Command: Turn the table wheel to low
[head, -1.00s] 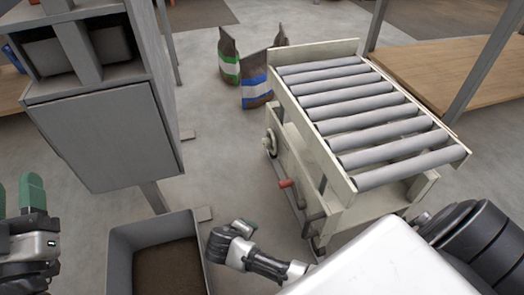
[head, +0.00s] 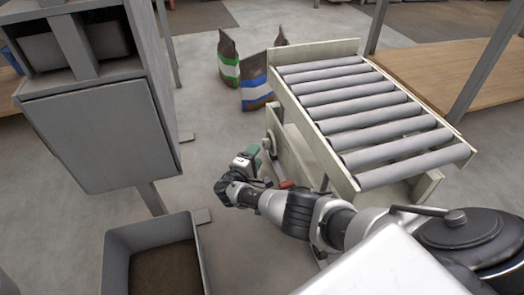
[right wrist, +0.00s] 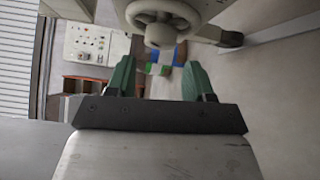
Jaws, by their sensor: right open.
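The roller table (head: 312,137) stands at the right of the head view, a cream frame with grey rollers. Its pale wheel (head: 269,142) is on its left side, partly hidden behind my gripper. In the right wrist view the wheel (right wrist: 163,14) shows at the top middle, cut off by the picture edge, with a round hub facing me. My right gripper (head: 250,160) has green fingers and is just in front of the wheel. In the wrist view its fingers (right wrist: 158,80) are apart and empty, not around the wheel. My left gripper is out of view.
A red handle (head: 286,184) sits low on the table's side, close to my right gripper. A grey cabinet (head: 105,130) and an open bin (head: 122,245) of brown material stand at left. Floor between cabinet and table is clear.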

